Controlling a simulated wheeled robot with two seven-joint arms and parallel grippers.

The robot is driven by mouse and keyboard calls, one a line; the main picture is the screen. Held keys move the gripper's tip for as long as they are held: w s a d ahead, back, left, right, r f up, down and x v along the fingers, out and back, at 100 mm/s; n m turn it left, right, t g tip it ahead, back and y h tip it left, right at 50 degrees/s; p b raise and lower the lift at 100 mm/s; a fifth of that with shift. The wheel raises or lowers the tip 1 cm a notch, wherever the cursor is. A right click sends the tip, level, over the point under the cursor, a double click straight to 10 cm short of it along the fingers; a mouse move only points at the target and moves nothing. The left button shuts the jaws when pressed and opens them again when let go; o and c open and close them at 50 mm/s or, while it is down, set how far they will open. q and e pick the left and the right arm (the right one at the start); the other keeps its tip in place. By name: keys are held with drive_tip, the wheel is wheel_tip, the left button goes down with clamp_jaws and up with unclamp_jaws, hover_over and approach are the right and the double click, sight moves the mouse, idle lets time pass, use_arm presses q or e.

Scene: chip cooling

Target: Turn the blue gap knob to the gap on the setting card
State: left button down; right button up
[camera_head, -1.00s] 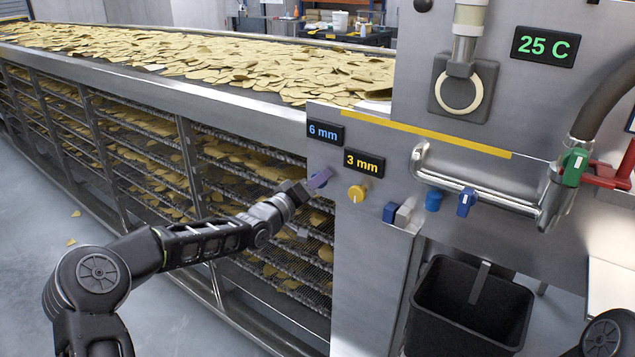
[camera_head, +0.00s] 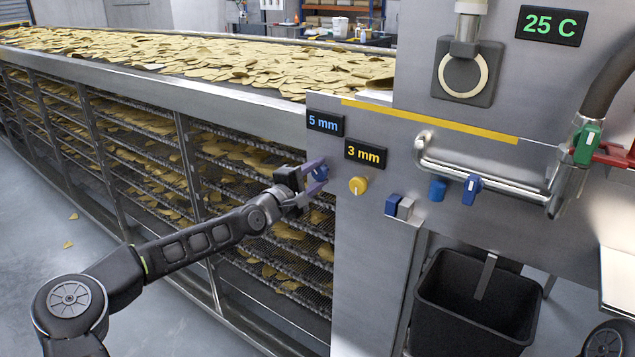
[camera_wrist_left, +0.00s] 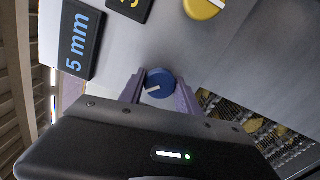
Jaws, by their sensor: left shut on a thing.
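The blue gap knob (camera_head: 320,173) is on the left part of the steel panel, under a display (camera_head: 325,123) that reads 5 mm in blue. My left gripper (camera_head: 313,173) is shut on the knob. In the left wrist view the blue knob (camera_wrist_left: 160,83), with a white pointer line, sits between the two purple fingers (camera_wrist_left: 160,90). The 5 mm display (camera_wrist_left: 80,40) also shows there. No setting card can be made out. At the lower right edge of the head view is a dark round part, too little to tell my right gripper from.
The chip conveyor (camera_head: 200,105) runs left.

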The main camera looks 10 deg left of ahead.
use_arm(q)
drive_tip(key=shift+f+n+b, duration=0.1)
drive_tip(key=shift+n+b, duration=0.8)
drive_tip(key=shift+n, duration=0.4)
drive_tip(key=c, duration=0.9)
unclamp_jaws()
drive_tip(key=shift+o, duration=0.2)
drive_tip(key=shift+s, duration=0.1)
drive_tip(key=b+v, duration=0.2)
drive_tip(key=v, duration=0.5)
drive_tip(key=shift+s, duration=0.3)
drive_tip(key=shift+a, duration=0.1)
